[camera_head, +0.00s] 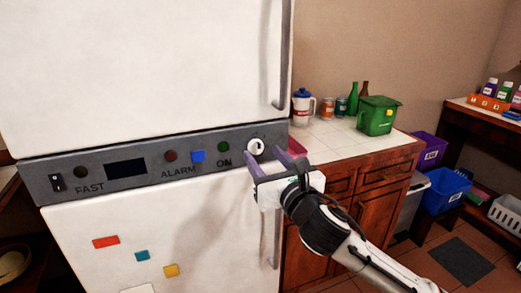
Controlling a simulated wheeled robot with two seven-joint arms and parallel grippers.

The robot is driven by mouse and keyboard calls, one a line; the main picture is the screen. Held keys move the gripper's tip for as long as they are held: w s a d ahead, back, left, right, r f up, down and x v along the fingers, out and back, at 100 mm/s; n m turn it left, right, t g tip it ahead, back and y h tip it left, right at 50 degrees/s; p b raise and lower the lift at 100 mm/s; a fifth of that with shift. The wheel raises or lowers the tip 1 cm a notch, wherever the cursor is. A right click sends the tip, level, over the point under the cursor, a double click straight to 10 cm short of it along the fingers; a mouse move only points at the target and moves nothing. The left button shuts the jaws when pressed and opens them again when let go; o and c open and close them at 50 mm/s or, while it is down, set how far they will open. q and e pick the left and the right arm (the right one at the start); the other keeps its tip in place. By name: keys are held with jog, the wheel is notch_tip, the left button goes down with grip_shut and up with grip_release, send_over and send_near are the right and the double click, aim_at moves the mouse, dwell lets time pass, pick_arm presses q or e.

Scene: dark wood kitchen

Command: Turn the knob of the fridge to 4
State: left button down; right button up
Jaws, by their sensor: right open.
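The white fridge (150,65) fills the left and middle of the head view. Its grey control panel (140,158) runs between the upper and lower doors. The round white knob (255,147) sits near the right end of the panel, right of the word ON. Its dial numbers are too small to read. My right gripper (270,160) is open, its two purple-grey fingers reaching toward the panel just below and right of the knob. The knob is not gripped; I cannot tell whether a finger touches the panel. My left gripper is out of view.
The upper door handle (283,60) and lower door handle (271,238) stick out near the knob. A tiled counter (335,137) right of the fridge holds a jug (303,105), bottles and a green bin (377,116). Blue and purple bins stand farther right.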

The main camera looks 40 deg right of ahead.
aim_at(259, 150)
jog(key=shift+x, duration=1.55)
jog(key=shift+a, duration=0.1)
jog(key=c, duration=1)
jog(key=shift+c, duration=0.2)
